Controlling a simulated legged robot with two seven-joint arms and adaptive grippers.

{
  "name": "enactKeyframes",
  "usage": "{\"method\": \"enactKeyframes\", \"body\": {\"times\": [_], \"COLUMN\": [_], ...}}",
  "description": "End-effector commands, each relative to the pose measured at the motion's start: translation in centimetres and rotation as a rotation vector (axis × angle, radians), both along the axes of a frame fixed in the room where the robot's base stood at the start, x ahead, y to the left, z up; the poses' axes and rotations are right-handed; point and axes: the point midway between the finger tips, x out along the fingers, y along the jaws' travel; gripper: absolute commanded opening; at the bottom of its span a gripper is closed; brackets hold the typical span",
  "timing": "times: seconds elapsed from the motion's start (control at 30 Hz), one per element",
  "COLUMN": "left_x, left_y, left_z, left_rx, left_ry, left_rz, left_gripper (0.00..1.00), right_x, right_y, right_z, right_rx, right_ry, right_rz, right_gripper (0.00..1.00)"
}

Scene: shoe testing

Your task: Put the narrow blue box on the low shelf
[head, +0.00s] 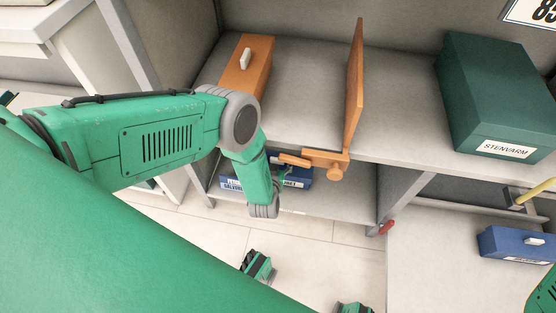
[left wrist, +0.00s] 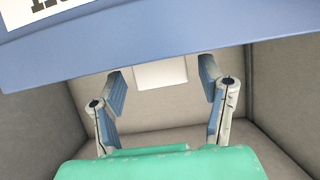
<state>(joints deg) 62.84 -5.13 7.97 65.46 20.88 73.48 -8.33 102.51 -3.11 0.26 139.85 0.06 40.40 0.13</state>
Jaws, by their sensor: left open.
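A blue box (head: 302,179) with white lettering is on the low shelf (head: 340,200), partly hidden behind my left arm. Another blue box (head: 515,243) with a white handle sits on the surface at the right. I cannot tell for sure which one is the narrow one. My left gripper (left wrist: 163,76) is open in the left wrist view, its fingers on either side of a white handle (left wrist: 160,73) beneath a blue box face (left wrist: 160,40), not closed on it. In the head view my left wrist hangs before the low shelf. My right gripper is not in view.
A dark green box (head: 495,95) is at the right. A red lever (head: 386,227) sticks out near the shelf's right post.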

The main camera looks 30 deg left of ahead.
Motion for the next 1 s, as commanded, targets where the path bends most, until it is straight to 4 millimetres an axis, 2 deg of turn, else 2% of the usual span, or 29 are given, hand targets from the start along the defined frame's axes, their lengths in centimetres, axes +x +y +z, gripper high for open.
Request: {"method": "enactKeyframes", "body": {"times": [0.3,0.5,0.7,1.0], "left_x": [-5.5,-8.6,-10.0,-10.1], "left_y": [-1.9,-2.8,-3.1,-3.2], "left_z": [2.9,4.1,4.5,4.5], "left_rx": [0.001,0.001,0.001,0.001], "left_ry": [0.003,0.001,0.001,0.0], "left_rz": [-0.003,-0.002,0.0,0.0], "left_gripper": [0.63,0.63,0.63,0.63], "right_x": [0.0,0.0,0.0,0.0], "right_y": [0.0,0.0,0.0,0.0], "right_z": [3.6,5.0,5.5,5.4], "right_rx": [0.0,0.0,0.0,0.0], "right_ry": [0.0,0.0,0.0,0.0], "right_rz": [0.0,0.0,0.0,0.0], "right_gripper": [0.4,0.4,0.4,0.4]}}
